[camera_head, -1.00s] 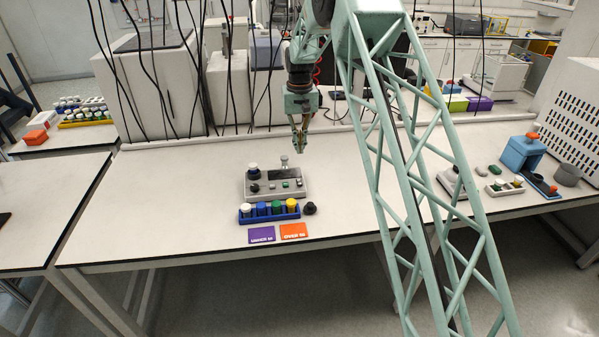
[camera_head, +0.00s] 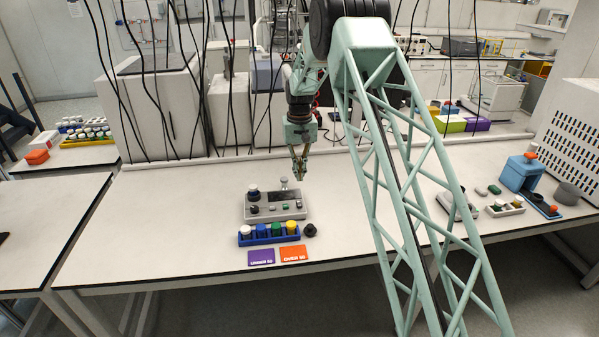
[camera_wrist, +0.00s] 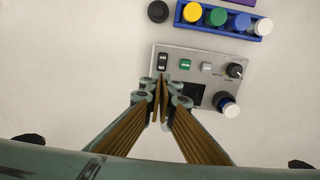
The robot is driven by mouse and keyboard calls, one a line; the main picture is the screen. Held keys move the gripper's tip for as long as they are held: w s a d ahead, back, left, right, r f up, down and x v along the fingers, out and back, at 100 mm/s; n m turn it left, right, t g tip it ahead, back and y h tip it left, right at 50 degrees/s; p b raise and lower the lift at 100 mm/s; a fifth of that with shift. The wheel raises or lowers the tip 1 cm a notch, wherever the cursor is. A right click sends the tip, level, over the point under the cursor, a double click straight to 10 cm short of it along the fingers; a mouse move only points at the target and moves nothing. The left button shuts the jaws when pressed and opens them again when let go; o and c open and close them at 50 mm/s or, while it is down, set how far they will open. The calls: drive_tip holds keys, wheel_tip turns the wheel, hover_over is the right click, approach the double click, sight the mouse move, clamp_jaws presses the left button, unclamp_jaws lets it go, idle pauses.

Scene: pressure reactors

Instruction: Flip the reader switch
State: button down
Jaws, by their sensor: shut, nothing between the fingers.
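The reader is a grey box (camera_head: 276,207) on the table, with a dark display, buttons and a knob; it also shows in the wrist view (camera_wrist: 218,84). Its black rocker switch (camera_wrist: 162,62) is at the box's left end in the wrist view, beside a green button (camera_wrist: 185,65) and a grey button (camera_wrist: 207,66). My gripper (camera_head: 300,177) hangs pointing down above the table, by the reader's right end in the head view. In the wrist view my gripper (camera_wrist: 160,90) is shut and empty, its fingertips just short of the switch in the picture. Contact is not visible.
A blue rack (camera_head: 268,237) of colored-cap vials stands in front of the reader, with a black knob-like piece (camera_head: 309,230) beside it. Purple (camera_head: 261,257) and orange (camera_head: 293,253) cards lie nearer the front edge. Hanging black cables are behind my gripper. The table left of the reader is clear.

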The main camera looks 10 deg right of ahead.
sight(300, 203)
wheel_tip(300, 203, down, 11)
drive_tip(key=shift+p, duration=0.5)
drive_tip(key=shift+f, duration=0.15)
idle(0.4)
drive_tip(key=shift+w+f+b, duration=0.15)
drive_tip(key=shift+f+b, duration=0.25)
drive_tip(key=shift+b, duration=0.15)
drive_tip(key=shift+s+r, duration=0.25)
drive_tip(key=shift+s, duration=0.55)
drive_tip(key=shift+r, duration=0.2)
wheel_tip(300, 203, up, 14)
drive_tip(key=shift+f, duration=0.15)
idle(0.8)
